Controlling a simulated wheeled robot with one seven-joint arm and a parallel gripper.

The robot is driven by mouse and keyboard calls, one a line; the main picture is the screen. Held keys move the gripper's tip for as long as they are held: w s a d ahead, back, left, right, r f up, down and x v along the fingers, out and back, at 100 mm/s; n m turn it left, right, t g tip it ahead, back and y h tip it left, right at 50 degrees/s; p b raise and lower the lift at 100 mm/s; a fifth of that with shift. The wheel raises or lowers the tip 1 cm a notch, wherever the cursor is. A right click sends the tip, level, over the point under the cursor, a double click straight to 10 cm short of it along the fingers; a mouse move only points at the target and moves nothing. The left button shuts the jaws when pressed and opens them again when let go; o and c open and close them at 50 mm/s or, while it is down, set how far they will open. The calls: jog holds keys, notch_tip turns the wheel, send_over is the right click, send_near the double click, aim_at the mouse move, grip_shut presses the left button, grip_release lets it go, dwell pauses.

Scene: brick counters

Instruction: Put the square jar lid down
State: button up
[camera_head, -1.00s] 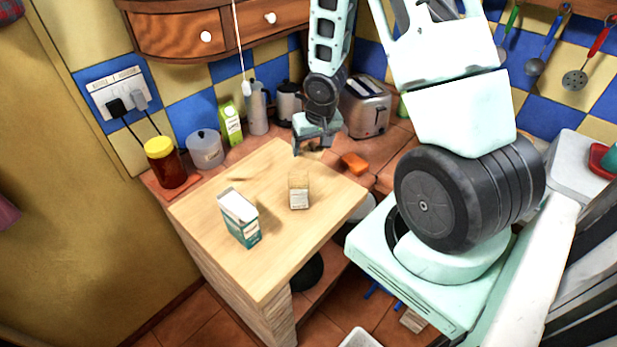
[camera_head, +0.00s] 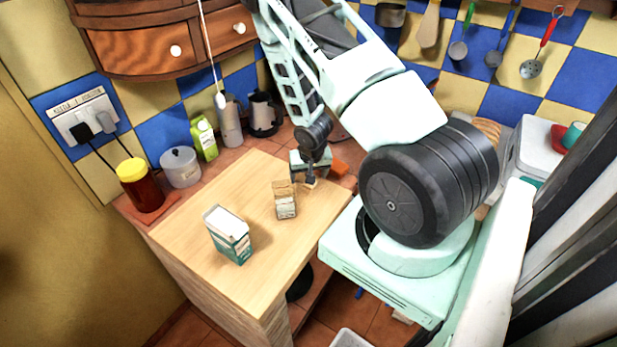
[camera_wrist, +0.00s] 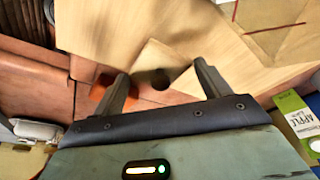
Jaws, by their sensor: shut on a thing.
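The square lid (camera_wrist: 160,62) is a thin, pale wooden piece between my two fingers in the wrist view, with a dark round spot near its lower edge. In the head view my gripper (camera_head: 309,183) points down at the back right corner of the wooden worktop (camera_head: 245,182), with a bit of pale wood at its tips. My gripper is shut on the lid. I cannot tell whether the lid touches the worktop. A small box-like container (camera_head: 285,202) with a tan top and pale label stands just left of and nearer than my gripper.
A white and teal carton (camera_head: 229,236) stands on the worktop's near left part. A red-brown jar (camera_head: 143,187) with a yellow lid, a grey pot (camera_head: 181,167) and a green carton (camera_head: 204,138) line the back. An orange item (camera_head: 340,168) lies right of my gripper. The worktop's middle front is clear.

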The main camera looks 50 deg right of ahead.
aim_at(311, 187)
jog(key=shift+f, duration=0.9)
jog(key=shift+f, duration=0.2)
jog(key=o, duration=1)
jog(key=shift+c, duration=0.2)
jog(key=shift+r, duration=0.15)
jog(key=b+v, duration=0.1)
jog(key=v, duration=1.1)
jog(key=shift+b, duration=0.4)
